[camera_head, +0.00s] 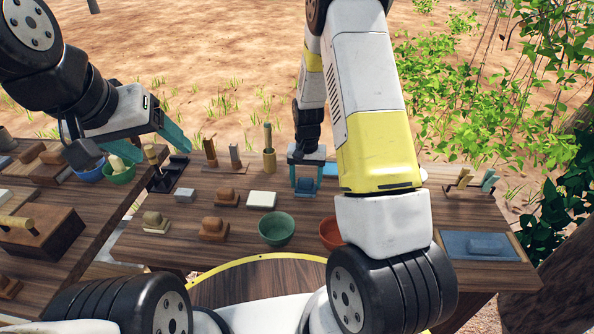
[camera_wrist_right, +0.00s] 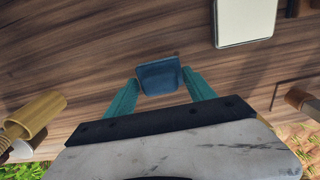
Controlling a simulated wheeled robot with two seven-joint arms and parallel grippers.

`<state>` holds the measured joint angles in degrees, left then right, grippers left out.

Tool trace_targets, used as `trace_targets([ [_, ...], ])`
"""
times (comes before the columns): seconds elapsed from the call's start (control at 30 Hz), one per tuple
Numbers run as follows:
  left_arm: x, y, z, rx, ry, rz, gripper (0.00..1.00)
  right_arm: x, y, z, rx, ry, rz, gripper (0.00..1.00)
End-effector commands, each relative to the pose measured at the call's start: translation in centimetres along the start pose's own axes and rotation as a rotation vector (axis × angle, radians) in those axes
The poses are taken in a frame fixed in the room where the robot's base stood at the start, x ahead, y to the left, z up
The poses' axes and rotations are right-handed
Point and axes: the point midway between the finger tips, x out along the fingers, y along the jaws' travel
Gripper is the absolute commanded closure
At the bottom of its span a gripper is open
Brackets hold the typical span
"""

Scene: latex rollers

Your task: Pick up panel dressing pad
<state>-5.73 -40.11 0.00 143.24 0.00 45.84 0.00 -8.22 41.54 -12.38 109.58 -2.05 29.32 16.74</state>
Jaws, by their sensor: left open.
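A small blue block-like pad (camera_head: 305,185), which I take to be the panel dressing pad, is at the back middle of the table. It also shows in the right wrist view (camera_wrist_right: 160,75). My right gripper (camera_head: 305,183) points down over it, with one teal finger on each side. The fingertips (camera_wrist_right: 161,76) lie close against the pad's sides, and I cannot tell whether they press on it or whether it is lifted. My left gripper (camera_head: 135,158) is open and empty at the upper left, its fingers wide apart above the table's back edge.
A cream slab (camera_head: 262,199) lies left of the pad, also in the right wrist view (camera_wrist_right: 245,22). A green bowl (camera_head: 276,229) and reddish bowl (camera_head: 331,233) stand in front. A blue tray (camera_head: 484,245) is at right.

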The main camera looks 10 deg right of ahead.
Motion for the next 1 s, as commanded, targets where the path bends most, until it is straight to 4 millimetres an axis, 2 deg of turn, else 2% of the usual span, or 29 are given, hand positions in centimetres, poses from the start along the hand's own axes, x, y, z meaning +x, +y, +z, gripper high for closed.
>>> trace_targets([
  [0.03,0.0,0.0,0.0,0.0,0.0,0.0,0.3,0.0,0.0,0.0,0.0,0.0,0.0,0.5],
  [0.27,0.0,0.0,0.0,0.0,0.0,0.0,0.3,0.0,0.0,0.0,0.0,0.0,0.0,0.95],
  [0.57,0.0,0.0,0.0,0.0,0.0,0.0,0.3,-0.7,0.0,-0.1,0.0,0.002,-0.001,0.96],
  [1.0,0.0,0.0,0.0,0.0,0.0,0.0,0.3,-8.6,0.0,-0.1,0.0,0.003,-0.001,0.96],
])
